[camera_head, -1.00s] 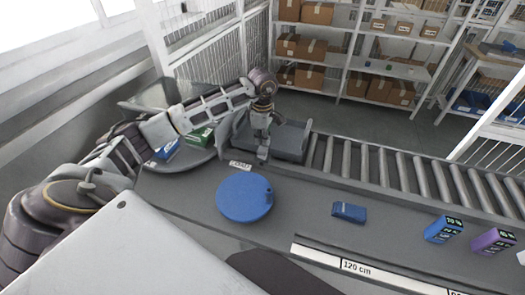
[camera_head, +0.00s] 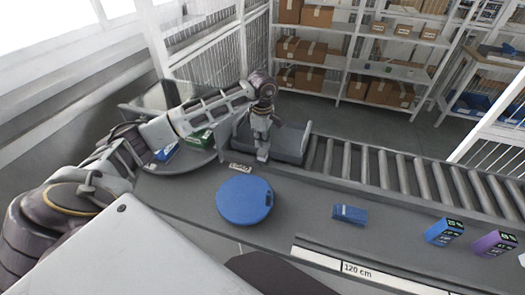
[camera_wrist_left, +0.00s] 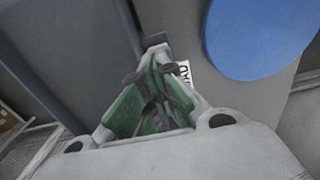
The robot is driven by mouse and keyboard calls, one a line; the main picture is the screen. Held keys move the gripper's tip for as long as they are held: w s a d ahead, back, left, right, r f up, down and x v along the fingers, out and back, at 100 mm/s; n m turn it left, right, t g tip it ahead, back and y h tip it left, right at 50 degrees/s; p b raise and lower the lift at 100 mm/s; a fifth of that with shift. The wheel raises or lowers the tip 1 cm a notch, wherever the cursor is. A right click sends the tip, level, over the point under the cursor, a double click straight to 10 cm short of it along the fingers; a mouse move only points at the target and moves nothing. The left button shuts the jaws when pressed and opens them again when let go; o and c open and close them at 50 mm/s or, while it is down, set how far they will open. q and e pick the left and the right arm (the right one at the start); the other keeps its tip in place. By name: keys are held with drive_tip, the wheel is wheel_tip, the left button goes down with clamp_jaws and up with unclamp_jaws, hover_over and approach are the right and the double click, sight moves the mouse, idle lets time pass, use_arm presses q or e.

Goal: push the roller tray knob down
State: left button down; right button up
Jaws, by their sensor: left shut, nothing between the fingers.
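The grey roller tray (camera_head: 290,141) sits at the left end of the roller conveyor in the head view. My left gripper (camera_head: 262,154) points down at the tray's near edge, with its fingers shut and empty. In the left wrist view, the closed fingertips (camera_wrist_left: 152,68) are over a small dark block, likely the knob (camera_wrist_left: 154,40), at the tray's edge. I cannot tell whether they touch it. The knob is hidden behind the gripper in the head view. A white label (camera_head: 240,168) lies beside it, partly covered in the wrist view. My right gripper is not in view.
A blue disc (camera_head: 244,201) lies on the grey counter, near the gripper. A blue box (camera_head: 349,214) and two upright boxes, blue (camera_head: 444,231) and purple (camera_head: 493,243), stand to the right. Conveyor rollers (camera_head: 401,172) run right. A green box (camera_head: 199,138) is behind my left arm.

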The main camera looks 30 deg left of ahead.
sight(262, 151)
use_arm(q)
drive_tip(key=shift+f+b, duration=1.35)
drive_tip(key=shift+f, duration=0.5)
idle(0.7)
idle(0.4)
wheel_tip(262, 151, up, 9)
drive_tip(key=p, duration=0.5)
idle(0.8)
idle(0.6)
